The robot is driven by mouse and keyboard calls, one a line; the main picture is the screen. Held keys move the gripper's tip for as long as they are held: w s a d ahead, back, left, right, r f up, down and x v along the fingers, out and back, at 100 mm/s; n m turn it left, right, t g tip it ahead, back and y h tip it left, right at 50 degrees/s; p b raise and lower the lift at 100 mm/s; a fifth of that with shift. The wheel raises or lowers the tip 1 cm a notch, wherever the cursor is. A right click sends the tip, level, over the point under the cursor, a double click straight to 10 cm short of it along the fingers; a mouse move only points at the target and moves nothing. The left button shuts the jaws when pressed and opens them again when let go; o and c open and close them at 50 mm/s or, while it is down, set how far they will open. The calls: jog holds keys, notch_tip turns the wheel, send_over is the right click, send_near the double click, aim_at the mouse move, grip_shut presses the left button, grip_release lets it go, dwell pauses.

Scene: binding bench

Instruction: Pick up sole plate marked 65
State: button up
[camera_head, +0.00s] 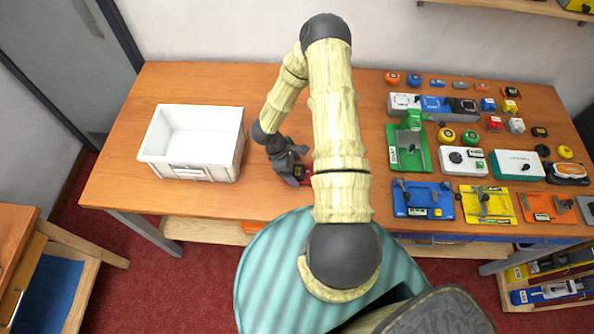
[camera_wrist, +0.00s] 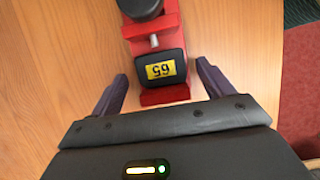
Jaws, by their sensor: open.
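The sole plate marked 65 (camera_wrist: 161,72) is a red piece with black parts and a yellow label reading 65, upside down in the wrist view. It lies on the wooden bench. In the head view only a small red part (camera_head: 307,171) of it shows beside my gripper; my arm hides the rest. My gripper (camera_head: 292,172) is low over the bench, right of the white bin. In the wrist view my gripper (camera_wrist: 161,82) is open, with one finger on each side of the labelled end. Gaps show between the fingers and the piece.
A white empty bin (camera_head: 163,165) stands on the left of the bench (camera_head: 245,203). Several coloured tools and blocks crowd the right side, including a green piece (camera_head: 410,165) and a blue plate (camera_head: 410,195). The bench between bin and gripper is clear.

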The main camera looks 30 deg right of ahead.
aim_at(295, 171)
jog(key=shift+d, duration=0.1)
jog(key=shift+s+d, duration=0.1)
jog(key=shift+s, duration=0.05)
jog(key=shift+a, duration=0.25)
jog(key=c, duration=0.4)
jog(key=shift+d, duration=0.1)
jog(key=c, duration=0.7)
notch_tip(295, 171, up, 18)
jog(key=p, duration=1.1)
